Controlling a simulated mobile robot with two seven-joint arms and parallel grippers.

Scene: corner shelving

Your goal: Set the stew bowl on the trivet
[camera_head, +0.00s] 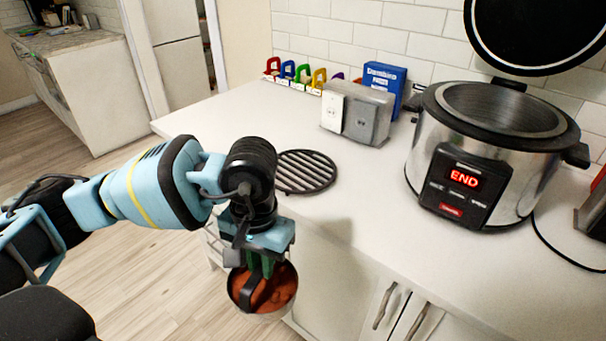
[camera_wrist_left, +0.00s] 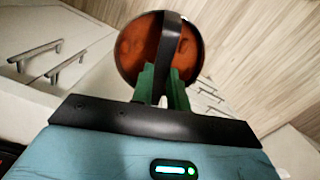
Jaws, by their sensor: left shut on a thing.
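The stew bowl (camera_head: 283,287) is a round bowl of orange-brown stew with a dark handle arching over it. It hangs below my left gripper (camera_head: 262,268), in front of the counter's edge and lower than the counter top. The left gripper's green fingers are shut on the handle. The left wrist view shows the bowl (camera_wrist_left: 131,50) and its handle between the green fingers (camera_wrist_left: 162,88). The trivet (camera_head: 305,172) is a round, dark, slatted disc lying flat on the white counter, behind my left wrist, its left edge partly hidden. My right gripper is not in view.
A steel cooker (camera_head: 432,135) with its lid raised and "END" on its display stands at the right of the counter (camera_head: 360,215). Behind the trivet are a grey box (camera_head: 366,115), a blue box (camera_head: 384,77) and several coloured padlock-shaped items (camera_head: 303,73). Drawer handles (camera_head: 386,305) project from the front below.

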